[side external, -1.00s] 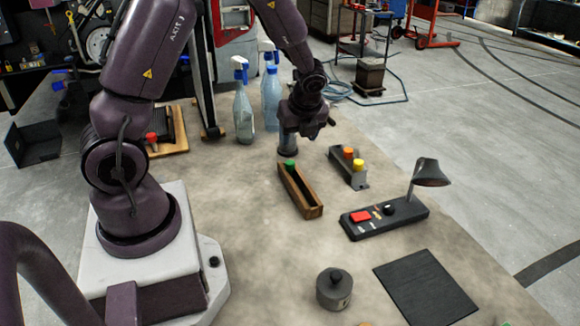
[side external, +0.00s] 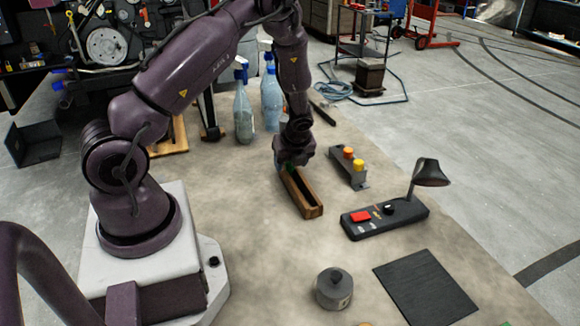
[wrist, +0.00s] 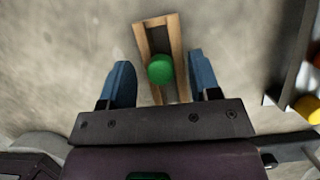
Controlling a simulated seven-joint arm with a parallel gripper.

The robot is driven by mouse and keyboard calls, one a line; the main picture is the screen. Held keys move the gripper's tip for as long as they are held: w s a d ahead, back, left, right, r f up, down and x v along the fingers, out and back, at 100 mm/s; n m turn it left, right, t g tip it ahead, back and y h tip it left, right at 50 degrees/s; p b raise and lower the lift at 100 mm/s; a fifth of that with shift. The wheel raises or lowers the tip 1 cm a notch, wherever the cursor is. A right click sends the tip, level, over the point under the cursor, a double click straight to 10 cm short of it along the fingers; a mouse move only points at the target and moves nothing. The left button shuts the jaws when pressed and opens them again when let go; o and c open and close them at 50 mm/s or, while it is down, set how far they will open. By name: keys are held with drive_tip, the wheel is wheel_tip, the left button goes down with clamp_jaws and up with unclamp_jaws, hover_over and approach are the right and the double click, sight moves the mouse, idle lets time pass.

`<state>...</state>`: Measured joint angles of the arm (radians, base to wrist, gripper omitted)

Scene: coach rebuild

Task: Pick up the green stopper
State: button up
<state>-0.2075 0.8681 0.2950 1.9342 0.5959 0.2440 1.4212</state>
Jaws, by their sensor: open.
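The green stopper (wrist: 160,69) is round and sits in the near end of a narrow wooden trough (wrist: 154,37) in the wrist view. My gripper (wrist: 161,80) is open, with one blue finger on each side of the stopper and a gap to both. In the side external view my gripper (side external: 291,163) is low over the far end of the wooden trough (side external: 311,206). The green stopper (side external: 289,167) is mostly hidden by it there. I cannot tell the exact height of the fingers above the stopper.
A grey holder (side external: 346,172) with an orange and a yellow knob stands close right of the trough. A black control box (side external: 385,217) with a lamp is nearer. Spray bottles (side external: 243,115) stand behind left. A grey weight (side external: 334,288) and dark mat (side external: 425,287) lie in front.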

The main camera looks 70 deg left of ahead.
drive_tip(key=shift+c, duration=0.2)
drive_tip(key=c, duration=1)
drive_tip(key=shift+o, duration=0.2)
drive_tip(key=shift+r, duration=0.15)
